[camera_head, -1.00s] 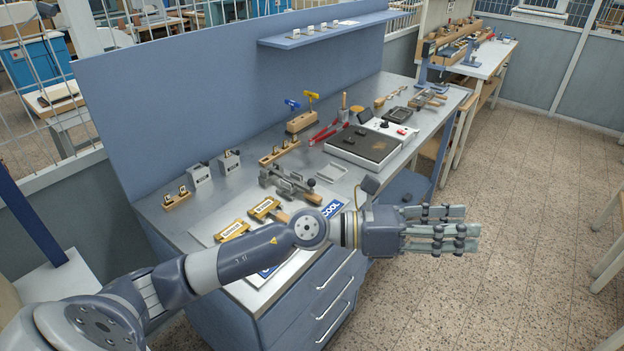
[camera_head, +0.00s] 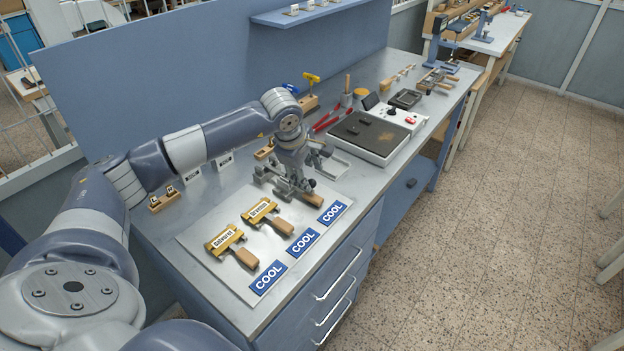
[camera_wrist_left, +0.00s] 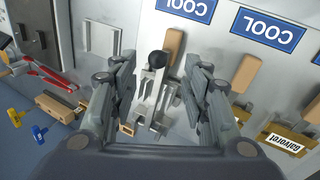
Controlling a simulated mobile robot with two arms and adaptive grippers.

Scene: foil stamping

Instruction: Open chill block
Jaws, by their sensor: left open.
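The steel block (camera_wrist_left: 150,98), which looks like the chill block, has a black knob (camera_wrist_left: 158,60) and sits on the bench with a wooden handle (camera_head: 313,200) at its front. My left gripper (camera_head: 290,184) is over it, pointing down, and hides much of it in the head view. In the left wrist view my left gripper (camera_wrist_left: 157,80) is open, with its fingers on both sides of the block. Whether the fingers touch it, I cannot tell. My right gripper is not in view.
Two brass holders with wooden handles (camera_head: 228,241) (camera_head: 262,211) lie on a pale board beside blue COOL labels (camera_head: 303,241). A hot plate (camera_head: 370,137), red pliers (camera_head: 326,122) and a wooden rack (camera_head: 163,201) stand nearby. A blue panel rises behind the bench.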

